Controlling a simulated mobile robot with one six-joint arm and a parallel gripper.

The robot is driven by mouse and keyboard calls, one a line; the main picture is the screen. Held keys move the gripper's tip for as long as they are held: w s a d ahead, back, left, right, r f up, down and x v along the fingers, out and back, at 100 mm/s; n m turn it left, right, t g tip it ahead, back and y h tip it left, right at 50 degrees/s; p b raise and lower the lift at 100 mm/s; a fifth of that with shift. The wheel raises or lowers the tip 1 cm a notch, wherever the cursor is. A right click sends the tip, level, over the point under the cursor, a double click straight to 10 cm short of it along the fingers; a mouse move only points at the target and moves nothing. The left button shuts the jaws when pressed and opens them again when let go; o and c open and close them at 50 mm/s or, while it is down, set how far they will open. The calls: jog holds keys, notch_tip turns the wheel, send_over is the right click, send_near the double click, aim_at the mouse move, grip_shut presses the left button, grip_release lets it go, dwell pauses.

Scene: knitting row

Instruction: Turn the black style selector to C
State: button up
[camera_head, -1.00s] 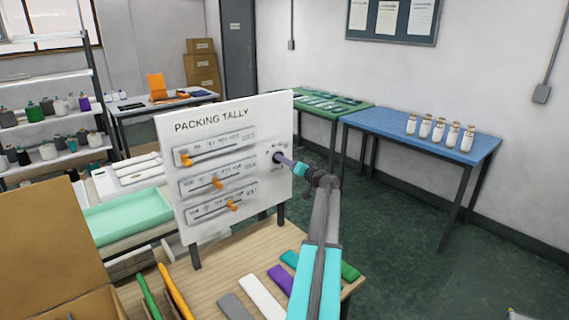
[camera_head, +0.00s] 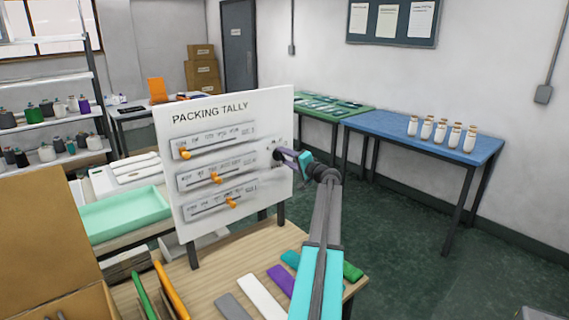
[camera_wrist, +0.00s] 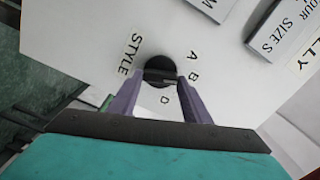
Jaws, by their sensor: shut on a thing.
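The black style selector (camera_wrist: 159,66) is a round knob on the white PACKING TALLY board (camera_head: 225,93), beside the printed word STYLE. My gripper (camera_wrist: 161,80) has its two purple fingers on either side of the knob, shut on it. In the wrist view the letters A, B and D show around the knob. The C is hidden, seemingly behind the right finger. I cannot tell which letter the knob points to. In the head view my gripper (camera_head: 285,154) meets the dark knob (camera_head: 278,154) at the board's right side.
Three slider rows with orange handles (camera_head: 215,177) fill the board's left and middle. The board stands on a wooden table (camera_head: 230,272) with coloured strips in front. A blue table (camera_head: 400,131) with several white bottles stands at the right. Dark green floor (camera_head: 420,240) is open there.

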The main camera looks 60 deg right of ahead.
jog(key=shift+d+m+b, duration=0.1)
jog(key=shift+m+b, duration=0.4)
jog(key=shift+m, duration=3.2)
jog(key=o, duration=1.1)
jog(key=shift+f, duration=0.1)
jog(key=shift+f, duration=0.1)
